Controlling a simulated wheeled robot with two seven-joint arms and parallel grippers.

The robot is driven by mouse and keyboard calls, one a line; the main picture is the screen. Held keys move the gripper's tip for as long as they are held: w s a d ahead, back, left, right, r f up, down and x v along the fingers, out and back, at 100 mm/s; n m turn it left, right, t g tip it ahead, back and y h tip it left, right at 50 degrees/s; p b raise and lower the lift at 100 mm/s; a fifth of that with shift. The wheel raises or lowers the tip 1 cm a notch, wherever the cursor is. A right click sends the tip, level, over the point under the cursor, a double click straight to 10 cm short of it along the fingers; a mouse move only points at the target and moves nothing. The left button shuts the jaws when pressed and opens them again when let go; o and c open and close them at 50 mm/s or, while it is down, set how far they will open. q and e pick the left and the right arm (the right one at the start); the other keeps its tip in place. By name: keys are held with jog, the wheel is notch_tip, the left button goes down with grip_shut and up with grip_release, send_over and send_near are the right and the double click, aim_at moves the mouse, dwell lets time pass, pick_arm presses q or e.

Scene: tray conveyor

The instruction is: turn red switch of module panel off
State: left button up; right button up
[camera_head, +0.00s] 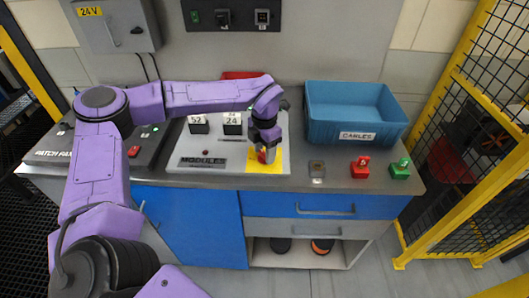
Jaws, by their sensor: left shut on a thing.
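The module panel (187,140) is a light grey board on the counter, with a "MODULES" label (202,162) at its front left. A yellow patch (254,167) lies at its front right, with a red switch (262,157) on it, mostly hidden by my gripper. My left gripper (265,156) reaches down over the patch from above and is shut on the red switch. The switch's exact turn position cannot be made out. My right gripper is not in view.
Blocks labelled 52 (198,128) and 24 (232,129) stand on the panel's back part. A blue "CABLES" bin (325,119) stands to its right. Grey (317,169), red (360,169) and green (400,170) pieces line the front. A patch panel (150,147) lies left.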

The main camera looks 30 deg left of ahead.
aim_at(264, 153)
pick_arm(q)
jog(key=n+b, duration=0.2)
jog(key=n, duration=0.3)
jog(key=shift+f+n+b, duration=0.15)
jog(key=shift+n+b, duration=0.15)
jog(key=shift+b, duration=0.1)
jog(key=shift+n+b, duration=1.3)
jog(key=shift+n, duration=0.9)
jog(key=o, duration=1)
jog(key=shift+o, duration=0.2)
notch_tip(264, 153, up, 11)
jog(key=b, duration=0.1)
